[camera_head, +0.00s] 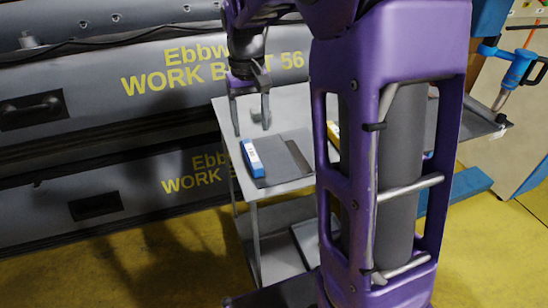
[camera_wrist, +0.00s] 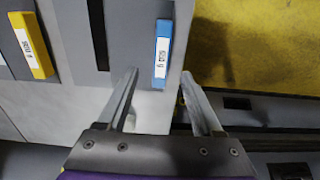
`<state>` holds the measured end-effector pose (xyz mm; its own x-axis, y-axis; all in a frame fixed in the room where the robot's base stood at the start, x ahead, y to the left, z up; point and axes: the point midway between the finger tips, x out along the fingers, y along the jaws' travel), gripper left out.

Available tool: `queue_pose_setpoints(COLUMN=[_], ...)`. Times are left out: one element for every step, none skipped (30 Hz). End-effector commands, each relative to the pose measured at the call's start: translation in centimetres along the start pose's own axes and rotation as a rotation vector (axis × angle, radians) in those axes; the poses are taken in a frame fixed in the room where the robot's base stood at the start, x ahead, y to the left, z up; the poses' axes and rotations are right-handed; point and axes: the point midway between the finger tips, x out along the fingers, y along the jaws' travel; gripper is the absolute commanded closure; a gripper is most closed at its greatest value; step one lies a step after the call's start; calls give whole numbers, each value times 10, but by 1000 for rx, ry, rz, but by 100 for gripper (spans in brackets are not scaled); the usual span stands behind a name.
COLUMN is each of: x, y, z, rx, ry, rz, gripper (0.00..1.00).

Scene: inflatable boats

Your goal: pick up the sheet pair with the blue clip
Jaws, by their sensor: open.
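The sheet pair (camera_head: 280,157) is flat and grey and lies on a grey metal table. Its blue clip (camera_head: 252,158), with a white label, runs along the sheets' left edge. In the wrist view the blue clip (camera_wrist: 162,40) lies just ahead of the fingertips, roughly in line with the gap between them, and the grey sheets (camera_wrist: 128,35) extend to its left. My gripper (camera_head: 251,130) is open and empty, fingers pointing down near the clip's far end in the head view. Its two fingers (camera_wrist: 159,76) are spread apart in the wrist view. No contact with the clip shows.
Another clip, yellow with a white label (camera_wrist: 32,45), lies left of the blue one on the table (camera_wrist: 75,105). Grey inflatable boats (camera_head: 90,80) stand behind the table. My purple arm hides much of the table's right side. Yellow floor (camera_head: 130,255) is open at the front left.

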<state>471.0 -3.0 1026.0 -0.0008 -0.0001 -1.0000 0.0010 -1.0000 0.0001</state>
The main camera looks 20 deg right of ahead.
Motion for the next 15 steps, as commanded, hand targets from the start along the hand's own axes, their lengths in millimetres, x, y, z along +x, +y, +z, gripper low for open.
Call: queue_pose_setpoints(x=[11,15,19,22,24,26,27,28,31,34,38,45,50,56,62], y=[0,0,0,0,0,0,0,0,0,-1,-1,-2,-2,-2,-3], z=[1,0,0,0,0,0,0,0,0,0,0,0,0,0,0], rx=[0,0,0,0,1,0,1,1,0,0,0,0,0,0,0], ry=[-4,-3,-2,-2,-2,-1,0,0,0,-1,-2,-2,-2,-4,-3], rz=[0,0,0,0,0,0,0,0,0,0,0,0,0,0,0], gripper=[32,32,32,32,32,32,32,32,32,32,32,32,32,32,32])
